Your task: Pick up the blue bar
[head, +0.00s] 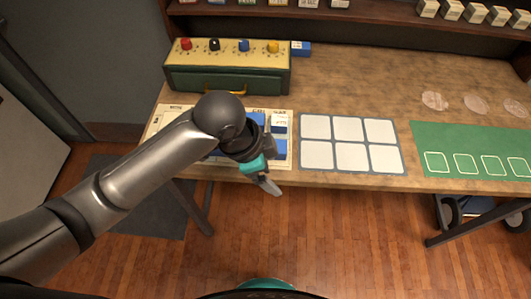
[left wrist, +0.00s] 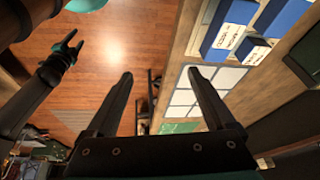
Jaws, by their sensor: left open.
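Several blue blocks show, and I cannot tell which one is the blue bar. On the cream board (head: 172,113) a blue piece (head: 278,149) and one with a white label (head: 279,123) lie beside my left gripper (head: 268,182), partly hidden by my arm. My left gripper is open and empty, out past the table's front edge. My right gripper (left wrist: 75,43) shows in the left wrist view with its fingers apart.
A green box with coloured knobs (head: 228,60) stands at the table's back left, with a small blue block (head: 301,48) beside it. A white-squared mat (head: 351,116) and a green mat (head: 470,147) lie to the right. Shelves run along the back. The floor in front is clear.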

